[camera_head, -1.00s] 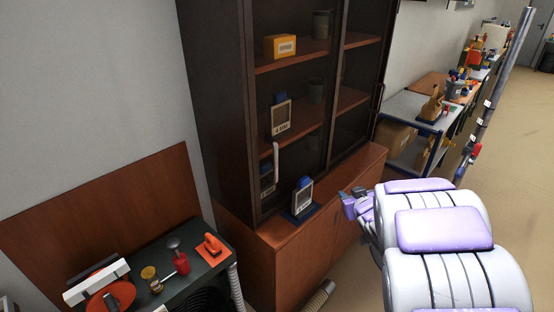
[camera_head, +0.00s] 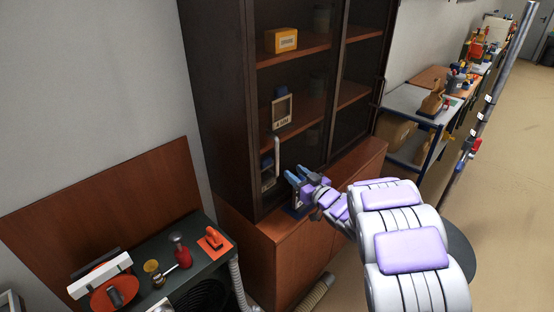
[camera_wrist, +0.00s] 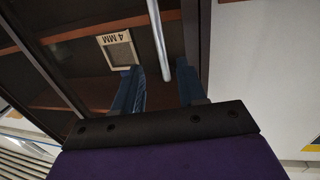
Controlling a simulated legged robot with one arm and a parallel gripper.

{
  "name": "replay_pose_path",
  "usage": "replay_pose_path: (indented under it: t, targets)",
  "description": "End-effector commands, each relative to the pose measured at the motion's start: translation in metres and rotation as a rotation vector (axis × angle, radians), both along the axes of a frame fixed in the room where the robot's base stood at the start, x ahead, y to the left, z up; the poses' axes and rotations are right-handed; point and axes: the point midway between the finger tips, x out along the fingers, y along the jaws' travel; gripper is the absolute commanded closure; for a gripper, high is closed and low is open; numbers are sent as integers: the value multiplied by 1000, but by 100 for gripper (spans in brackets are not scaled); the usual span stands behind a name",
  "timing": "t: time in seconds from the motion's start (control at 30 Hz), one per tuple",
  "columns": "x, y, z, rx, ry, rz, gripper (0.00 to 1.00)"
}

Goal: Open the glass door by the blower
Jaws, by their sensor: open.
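The glass door (camera_head: 298,95) of the dark cabinet is shut, with shelves visible behind it. Its pale vertical handle (camera_head: 276,165) is on the left part of the door. My gripper (camera_head: 298,176) is open, just right of and close to the handle's lower end in the head view. In the wrist view the handle (camera_wrist: 160,55) runs down toward the space between my two blue fingers (camera_wrist: 160,88). I cannot tell whether they touch it. A framed block marked 4 MM shows behind the glass (camera_wrist: 119,50). My gripper partly hides a small item on the cabinet ledge.
A dark bench (camera_head: 190,265) with an orange sander, a red bottle and other tools stands at the left. A grey hose (camera_head: 238,285) hangs beside it. A trolley (camera_head: 410,105) stands right of the cabinet. Open floor (camera_head: 510,200) lies at the right.

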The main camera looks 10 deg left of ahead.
Motion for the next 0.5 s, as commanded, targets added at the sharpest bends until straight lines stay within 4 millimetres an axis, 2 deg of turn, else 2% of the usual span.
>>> replay_pose_path:
  t: [0.1, 0.5]
  targets:
    - [16, 15, 1, 1, -6, 3, 59]
    - [63, 55, 1, 2, -5, 1, 59]
